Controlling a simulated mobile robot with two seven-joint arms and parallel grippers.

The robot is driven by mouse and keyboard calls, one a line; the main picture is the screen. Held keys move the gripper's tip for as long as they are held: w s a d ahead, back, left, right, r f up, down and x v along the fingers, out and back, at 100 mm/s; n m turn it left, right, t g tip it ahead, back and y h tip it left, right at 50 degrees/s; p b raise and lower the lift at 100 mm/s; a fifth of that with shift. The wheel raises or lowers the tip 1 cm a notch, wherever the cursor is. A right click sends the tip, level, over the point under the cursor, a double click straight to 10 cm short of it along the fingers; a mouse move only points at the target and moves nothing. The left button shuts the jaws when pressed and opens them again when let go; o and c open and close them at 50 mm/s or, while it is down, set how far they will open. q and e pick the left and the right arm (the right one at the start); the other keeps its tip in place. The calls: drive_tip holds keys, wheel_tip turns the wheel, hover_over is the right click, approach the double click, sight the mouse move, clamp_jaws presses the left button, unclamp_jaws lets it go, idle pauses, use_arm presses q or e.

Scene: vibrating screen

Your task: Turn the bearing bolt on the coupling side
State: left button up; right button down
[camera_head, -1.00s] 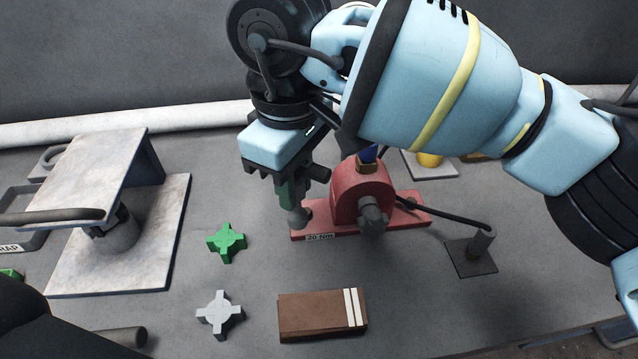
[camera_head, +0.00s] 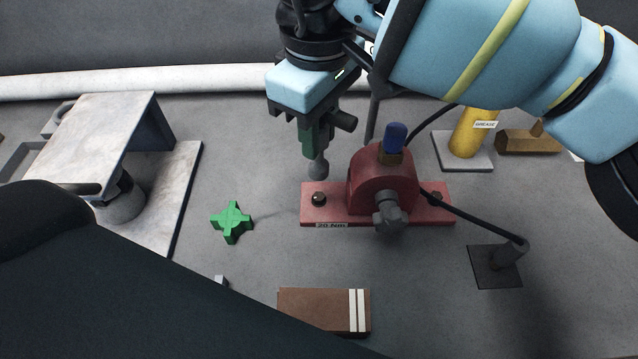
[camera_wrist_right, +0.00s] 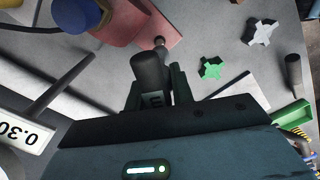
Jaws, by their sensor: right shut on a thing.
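The red bearing block (camera_head: 372,183) stands on a red base plate (camera_head: 335,215) with a "20 Nm" label. A dark bolt (camera_head: 318,199) sits at the plate's left end and another bolt (camera_head: 436,197) at its right end. A grey star-shaped coupling piece (camera_head: 389,216) projects from the block's front. My right gripper (camera_head: 313,140) is shut on a dark tool (camera_head: 344,121), which also shows in the right wrist view (camera_wrist_right: 151,74). The tool's grey rounded tip (camera_head: 318,168) hangs just above the left bolt, apparently apart from it. My left gripper is not in view.
A green cross-shaped piece (camera_head: 232,222) and a brown block with white stripes (camera_head: 315,308) lie on the table. A pale raised stand (camera_head: 95,130) is at left, a yellow grease container (camera_head: 466,135) at back right. A thin rod on a dark base (camera_head: 495,268) reaches toward the block.

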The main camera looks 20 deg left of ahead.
sight(319, 164)
drive_tip(key=shift+f, duration=0.1)
drive_tip(key=shift+f+b, duration=0.6)
drive_tip(key=shift+f, duration=0.55)
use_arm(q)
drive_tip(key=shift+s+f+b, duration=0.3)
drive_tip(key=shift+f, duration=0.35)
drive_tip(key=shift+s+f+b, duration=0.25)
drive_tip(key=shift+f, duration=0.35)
use_arm(e)
drive_tip(key=shift+f, duration=1.05)
